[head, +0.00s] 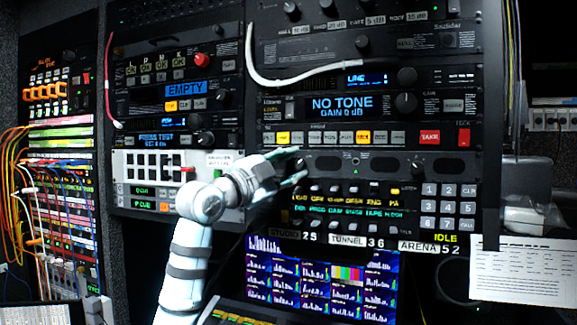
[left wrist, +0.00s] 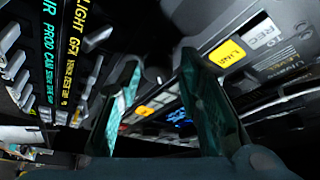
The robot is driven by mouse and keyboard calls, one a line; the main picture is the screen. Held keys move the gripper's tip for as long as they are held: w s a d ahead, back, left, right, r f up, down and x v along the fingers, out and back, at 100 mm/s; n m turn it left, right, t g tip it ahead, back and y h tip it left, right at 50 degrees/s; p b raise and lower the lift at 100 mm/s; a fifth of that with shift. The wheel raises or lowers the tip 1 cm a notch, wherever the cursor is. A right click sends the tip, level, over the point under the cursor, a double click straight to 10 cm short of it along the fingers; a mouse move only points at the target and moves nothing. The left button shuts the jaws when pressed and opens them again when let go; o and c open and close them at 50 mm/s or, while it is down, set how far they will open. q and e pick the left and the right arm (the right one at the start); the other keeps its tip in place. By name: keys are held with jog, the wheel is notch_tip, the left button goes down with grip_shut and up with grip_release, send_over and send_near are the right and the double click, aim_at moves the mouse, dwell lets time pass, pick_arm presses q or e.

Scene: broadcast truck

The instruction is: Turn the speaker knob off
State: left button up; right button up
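The speaker panel (head: 350,165) is a dark rack strip with oval grilles, below the row of lit buttons. My left gripper (head: 301,165) is at the left part of this strip, its two teal fingers pointing right. In the left wrist view the fingers (left wrist: 160,62) stand apart. A small dark rounded knob-like shape (left wrist: 153,75) shows in the gap between them; I cannot tell whether they touch it. Whether it is the speaker knob, and its setting, cannot be made out. My right gripper is not in view.
Above is the unit with the NO TONE display (head: 342,107) and a large knob (head: 405,103). Below are small lit switches and a number keypad (head: 449,198). A white cable (head: 290,84) hangs at the upper left. Monitors (head: 320,280) stand below.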

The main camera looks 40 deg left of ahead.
pick_arm(q)
grip_shut()
jog(key=shift+a, duration=0.1)
jog(key=shift+d, duration=0.25)
jog(key=shift+a, duration=0.2)
jog(key=shift+n, duration=0.4)
